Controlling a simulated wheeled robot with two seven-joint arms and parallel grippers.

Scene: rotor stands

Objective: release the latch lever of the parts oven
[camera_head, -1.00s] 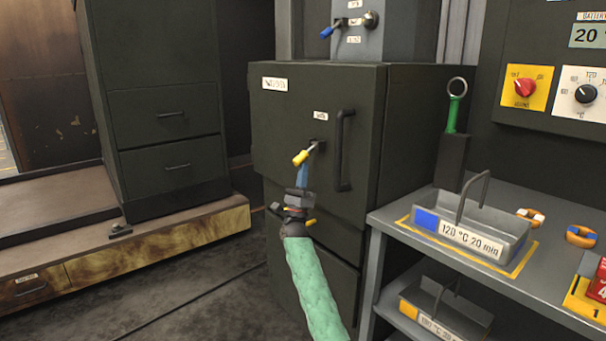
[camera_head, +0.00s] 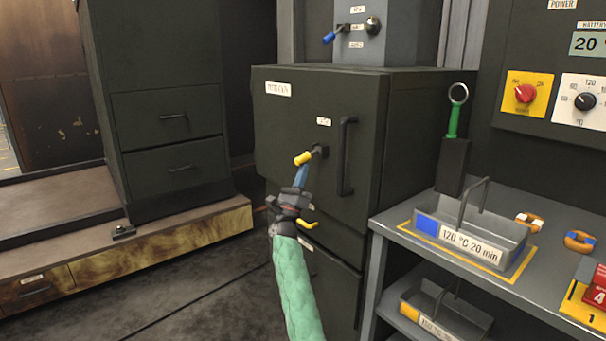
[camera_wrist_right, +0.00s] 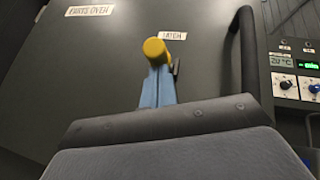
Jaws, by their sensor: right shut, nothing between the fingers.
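The parts oven (camera_head: 300,105) is a dark cabinet with its door shut. Its latch lever (camera_head: 305,157) has a yellow grip on a dark pivot, beneath a small label; the grip points left and slightly down. It also shows in the right wrist view (camera_wrist_right: 155,50), under the LATCH label. My right gripper (camera_head: 302,168), with blue fingers, is shut and empty. Its fingertips are directly below the yellow grip and appear to touch it from underneath. In the wrist view the fingers (camera_wrist_right: 157,88) partly hide the lever's lower side. My left gripper is not in view.
A vertical black door handle (camera_head: 346,155) stands just right of the lever. A grey shelf (camera_head: 400,235) with a metal tray (camera_head: 470,238) is to the right. A dark drawer cabinet (camera_head: 165,110) stands left. Open floor (camera_head: 210,290) lies between.

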